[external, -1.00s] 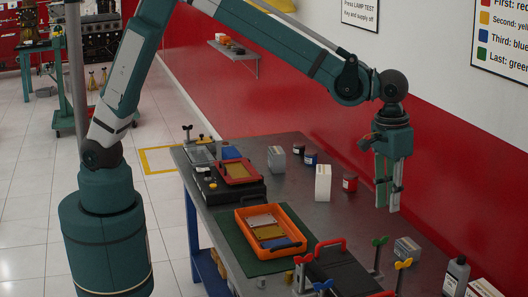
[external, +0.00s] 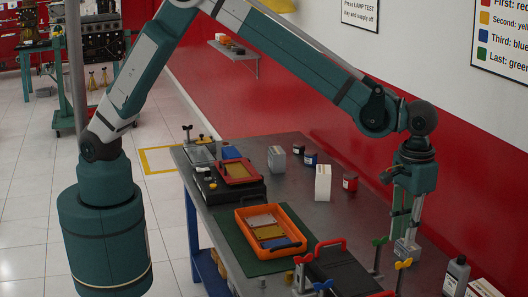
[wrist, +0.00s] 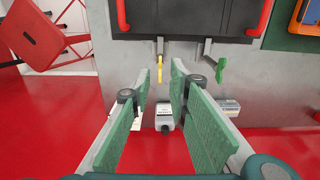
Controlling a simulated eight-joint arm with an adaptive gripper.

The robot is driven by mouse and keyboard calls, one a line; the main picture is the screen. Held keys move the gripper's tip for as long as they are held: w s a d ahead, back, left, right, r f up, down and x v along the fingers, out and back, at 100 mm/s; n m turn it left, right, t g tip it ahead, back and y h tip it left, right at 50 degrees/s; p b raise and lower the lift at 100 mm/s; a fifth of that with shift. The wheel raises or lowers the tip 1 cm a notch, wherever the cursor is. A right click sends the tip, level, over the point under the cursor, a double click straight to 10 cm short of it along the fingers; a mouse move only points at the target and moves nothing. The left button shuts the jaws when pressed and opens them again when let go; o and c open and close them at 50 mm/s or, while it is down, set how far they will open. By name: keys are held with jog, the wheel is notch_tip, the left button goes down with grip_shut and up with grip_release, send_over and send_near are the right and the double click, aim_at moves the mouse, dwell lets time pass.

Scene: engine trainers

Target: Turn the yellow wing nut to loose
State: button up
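The yellow wing nut (external: 403,264) sits on top of a grey post near the front right of the workbench. In the wrist view the yellow wing nut (wrist: 159,70) lies ahead of the fingertips, lined up with the gap between them. My gripper (wrist: 160,82) is open and empty, its green-padded fingers spread apart. In the external view my gripper (external: 402,238) points down beyond the yellow nut, apart from it. A green wing nut (external: 380,241) stands nearby on another post and shows right of the fingers in the wrist view (wrist: 221,71).
A black case with red handles (external: 340,272) stands left of the posts. Red (external: 303,260) and blue (external: 322,285) wing nuts stand on its other side. A small grey box (external: 407,250) is by my fingertips. A grey bottle (external: 456,275) stands at right.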

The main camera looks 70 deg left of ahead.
jog(key=shift+f, duration=0.1)
jog(key=shift+f+p, duration=0.3)
jog(key=shift+f, duration=3.5)
grip_shut()
